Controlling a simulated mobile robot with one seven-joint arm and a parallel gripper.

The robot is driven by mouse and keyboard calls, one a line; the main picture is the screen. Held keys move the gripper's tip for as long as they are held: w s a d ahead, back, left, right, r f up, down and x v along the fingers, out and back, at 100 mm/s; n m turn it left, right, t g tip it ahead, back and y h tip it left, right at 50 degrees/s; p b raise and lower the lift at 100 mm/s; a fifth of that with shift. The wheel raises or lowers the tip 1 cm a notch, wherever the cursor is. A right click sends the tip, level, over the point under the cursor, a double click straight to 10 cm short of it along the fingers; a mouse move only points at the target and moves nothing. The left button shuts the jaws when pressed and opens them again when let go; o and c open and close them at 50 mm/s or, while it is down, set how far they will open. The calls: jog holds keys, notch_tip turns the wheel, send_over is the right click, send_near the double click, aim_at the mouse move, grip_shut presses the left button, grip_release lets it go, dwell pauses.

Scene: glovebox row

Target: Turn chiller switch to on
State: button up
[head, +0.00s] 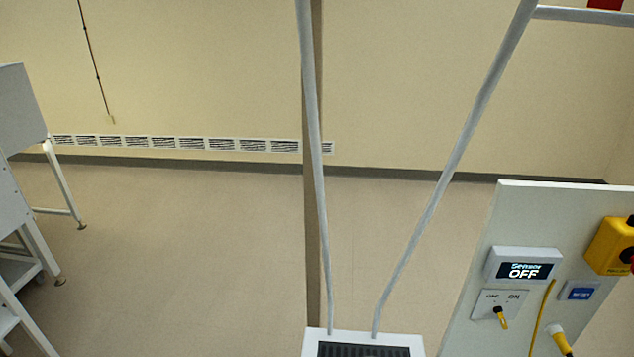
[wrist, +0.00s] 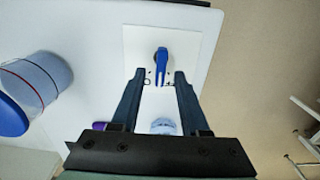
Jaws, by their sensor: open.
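In the wrist view, a blue switch lever (wrist: 162,62) sits on a white square plate (wrist: 190,42) fixed to a white panel. I take it for the chiller switch, but no readable name shows. Small dark marks by the lever are too small to read, so I cannot tell its setting. My gripper (wrist: 159,75) is open, its two dark fingers apart, with the lever's end between or just beyond the fingertips. I cannot tell whether they touch it. The head view shows neither my gripper nor this blue lever.
In the wrist view, a clear blue-lidded container (wrist: 40,85) is at left, and a pale blue round thing (wrist: 163,126) shows between the fingers. In the head view, a "Sensor OFF" display (head: 523,268) stands above a yellow-handled switch (head: 500,315). Open floor (head: 200,240) lies mid-view.

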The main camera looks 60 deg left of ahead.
jog(key=shift+r, duration=0.1)
notch_tip(320, 180, up, 13)
jog(key=b, duration=0.1)
dwell(0.4)
dwell(0.5)
